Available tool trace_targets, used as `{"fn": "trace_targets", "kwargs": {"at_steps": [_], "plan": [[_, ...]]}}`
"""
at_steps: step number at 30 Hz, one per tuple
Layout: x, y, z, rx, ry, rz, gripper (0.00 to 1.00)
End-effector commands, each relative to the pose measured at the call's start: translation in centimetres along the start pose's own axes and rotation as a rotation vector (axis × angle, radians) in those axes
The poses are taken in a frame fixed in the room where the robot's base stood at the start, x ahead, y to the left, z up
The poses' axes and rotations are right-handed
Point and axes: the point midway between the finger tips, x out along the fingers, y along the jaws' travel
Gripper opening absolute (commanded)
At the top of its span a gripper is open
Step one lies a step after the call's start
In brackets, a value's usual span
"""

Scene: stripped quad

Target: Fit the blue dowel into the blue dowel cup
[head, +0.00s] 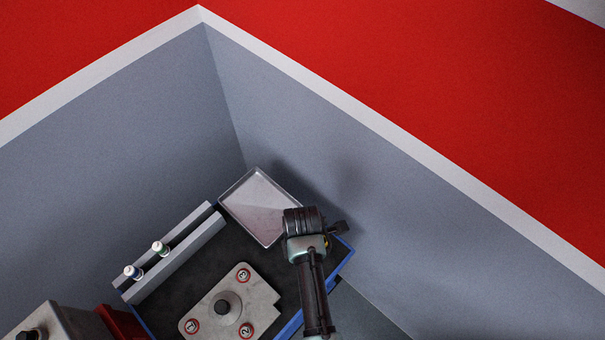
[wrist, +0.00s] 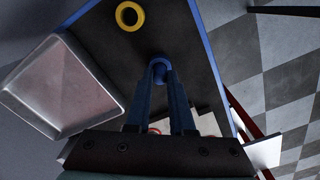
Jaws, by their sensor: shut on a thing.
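My gripper (wrist: 160,80) reaches down over the dark work surface in the wrist view, with its two fingers close together. A blue piece (wrist: 159,66), which looks like the blue dowel, is held between the fingertips. Its lower end is hidden, so I cannot tell whether it touches anything below. In the head view my wrist (head: 304,224) is above the right part of the dark surface and hides the fingertips and the held piece. I cannot make out a separate blue dowel cup in either view. A yellow ring (wrist: 129,16) lies beyond the fingertips.
A grey tray (head: 243,216) lies left of my gripper; the wrist view shows it too (wrist: 38,88). A metal plate (head: 213,296) with a knob and red-ringed circles lies in front. A grey rack (head: 190,246) holds two white-topped pieces. Grey walls stand close behind.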

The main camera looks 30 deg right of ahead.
Motion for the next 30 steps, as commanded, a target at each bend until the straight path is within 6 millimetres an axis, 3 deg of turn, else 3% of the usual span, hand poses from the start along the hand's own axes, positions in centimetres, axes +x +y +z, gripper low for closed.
{"fn": "trace_targets", "kwargs": {"at_steps": [3,4,8,20,23,30], "plan": [[0.5,0.0,0.0,0.000,0.000,0.000,0.00],[0.3,0.0,0.0,0.000,0.000,0.000,0.26],[0.3,0.0,0.0,0.000,0.000,0.000,0.50],[-0.5,0.0,0.0,0.000,0.000,0.001,0.51],[-1.8,0.1,0.0,0.000,0.000,0.003,0.51],[-7.0,0.1,0.0,0.000,0.000,0.005,0.51]]}}
